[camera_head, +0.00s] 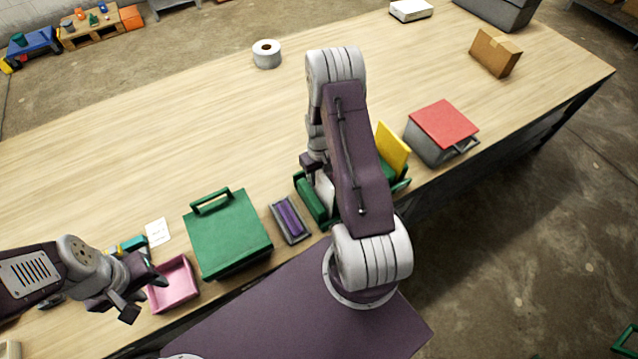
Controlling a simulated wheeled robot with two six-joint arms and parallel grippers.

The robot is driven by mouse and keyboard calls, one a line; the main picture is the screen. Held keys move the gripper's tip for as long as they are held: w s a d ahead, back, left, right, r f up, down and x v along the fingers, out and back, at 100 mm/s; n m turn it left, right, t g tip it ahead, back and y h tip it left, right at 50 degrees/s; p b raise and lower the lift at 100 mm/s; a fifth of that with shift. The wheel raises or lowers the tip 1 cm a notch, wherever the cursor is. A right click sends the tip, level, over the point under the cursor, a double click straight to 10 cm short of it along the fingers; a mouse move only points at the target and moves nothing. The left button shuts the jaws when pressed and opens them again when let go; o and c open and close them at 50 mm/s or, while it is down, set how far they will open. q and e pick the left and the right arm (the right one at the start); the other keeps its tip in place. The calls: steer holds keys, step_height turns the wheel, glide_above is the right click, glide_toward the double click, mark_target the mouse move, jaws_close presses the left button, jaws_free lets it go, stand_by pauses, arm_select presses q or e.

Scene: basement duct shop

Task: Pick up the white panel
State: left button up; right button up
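A white panel (325,191) shows as a narrow strip in a green rack (312,200) at the table's near edge. My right arm hides much of the rack and the panel's right side. A yellow panel (392,146) stands upright at the rack's right part. My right gripper (314,172) is over the rack, at the top of the white panel. Its fingertips are too hidden to tell whether they grip the panel. My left gripper (144,297) is open and empty by the pink tray (174,285), away from the rack.
A purple item in a grey tray (291,220) and a green lidded box (227,235) lie left of the rack. A grey box with a red lid (443,130) stands right. A tape roll (267,54) is farther back. The table's middle left is clear.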

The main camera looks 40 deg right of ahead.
steer(key=shift+f, duration=0.5)
jaws_close()
stand_by(1.0)
